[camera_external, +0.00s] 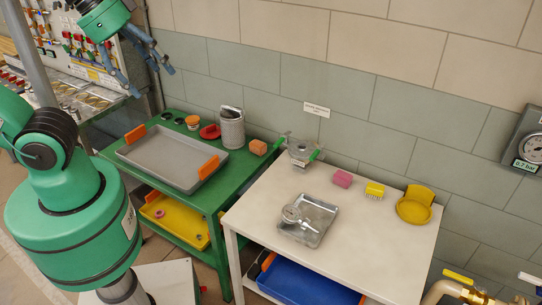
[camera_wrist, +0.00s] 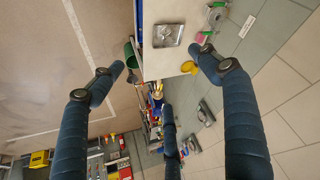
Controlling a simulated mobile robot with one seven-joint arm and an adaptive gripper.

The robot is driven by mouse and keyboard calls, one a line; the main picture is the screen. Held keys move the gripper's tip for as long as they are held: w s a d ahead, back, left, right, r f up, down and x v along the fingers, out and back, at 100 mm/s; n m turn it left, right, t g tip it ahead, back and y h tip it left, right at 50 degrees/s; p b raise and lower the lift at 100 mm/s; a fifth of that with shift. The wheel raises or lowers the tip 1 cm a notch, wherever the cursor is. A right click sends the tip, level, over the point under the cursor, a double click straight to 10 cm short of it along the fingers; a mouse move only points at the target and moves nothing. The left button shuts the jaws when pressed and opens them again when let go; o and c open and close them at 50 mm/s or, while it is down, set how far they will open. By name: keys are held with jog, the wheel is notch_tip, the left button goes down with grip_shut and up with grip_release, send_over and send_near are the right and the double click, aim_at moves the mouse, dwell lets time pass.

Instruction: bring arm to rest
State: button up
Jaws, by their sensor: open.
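My gripper (camera_external: 153,80) is at the upper left of the external view, raised in front of the wall panel and well above the green bench (camera_external: 108,150). Its dark blue fingers are spread apart with nothing between them. In the wrist view the fingers of my gripper (camera_wrist: 157,65) are wide apart, with only distant room behind them. My green arm rises at the left of the external view; part of it is cut off by the picture edge.
The green bench holds a grey tray (camera_external: 150,168) with orange handles and a metal canister (camera_external: 231,128). The white table (camera_external: 372,248) holds a metal tray (camera_external: 322,227) with a gauge, a pink block (camera_external: 342,179) and a yellow dish (camera_external: 413,208). Brass piping (camera_external: 455,290) is at lower right.

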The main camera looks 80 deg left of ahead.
jog(key=shift+f, duration=0.1)
notch_tip(320, 180, down, 7)
jog(key=b, duration=0.7)
